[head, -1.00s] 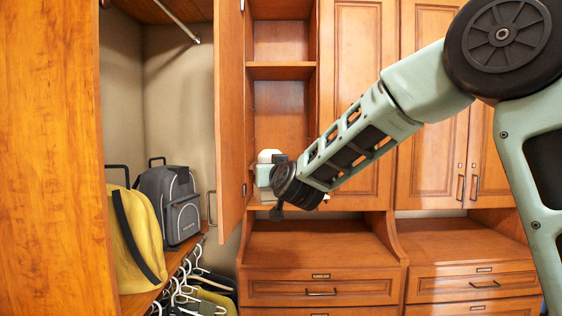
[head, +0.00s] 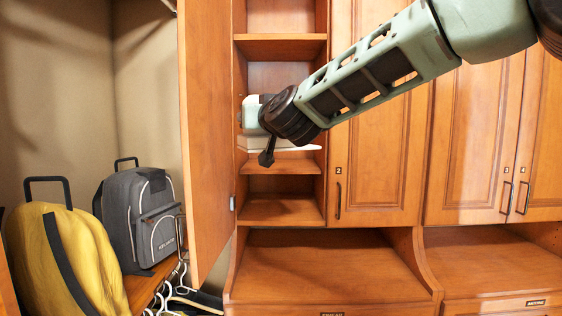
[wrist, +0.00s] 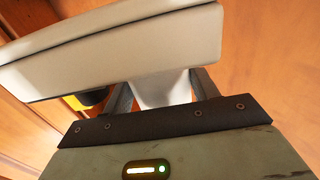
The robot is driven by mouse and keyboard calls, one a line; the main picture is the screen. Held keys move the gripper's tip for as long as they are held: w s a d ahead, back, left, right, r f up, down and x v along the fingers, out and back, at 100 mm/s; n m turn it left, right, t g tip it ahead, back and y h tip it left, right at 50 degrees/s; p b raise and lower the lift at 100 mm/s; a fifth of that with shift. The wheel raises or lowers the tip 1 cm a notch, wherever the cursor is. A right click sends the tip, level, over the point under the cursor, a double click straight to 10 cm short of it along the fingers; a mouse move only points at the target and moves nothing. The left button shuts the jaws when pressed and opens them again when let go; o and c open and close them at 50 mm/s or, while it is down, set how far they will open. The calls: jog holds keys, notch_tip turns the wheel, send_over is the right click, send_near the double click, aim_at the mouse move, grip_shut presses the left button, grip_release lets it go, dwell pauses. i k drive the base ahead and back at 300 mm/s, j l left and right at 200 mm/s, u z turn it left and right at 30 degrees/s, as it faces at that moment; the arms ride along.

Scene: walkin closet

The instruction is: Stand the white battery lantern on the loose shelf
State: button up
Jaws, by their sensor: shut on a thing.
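My gripper (wrist: 163,90) is shut on a narrow white part of the white battery lantern (wrist: 160,92). In the wrist view, a broad white slab with a dark seam lies just beyond the fingers and seems to be part of it.
The open cabinet door (head: 207,140) stands left of the bay. Another shelf (head: 280,38) is above. A closed door (head: 375,150) is at the right. A grey backpack (head: 140,220) and a yellow bag (head: 60,265) are at the left. The counter (head: 325,265) below is clear.

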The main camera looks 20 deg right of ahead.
aim_at(280, 165)
jog(key=i+l, duration=0.3)
jog(key=i, duration=0.2)
jog(key=i+l, duration=0.35)
jog(key=i, duration=0.2)
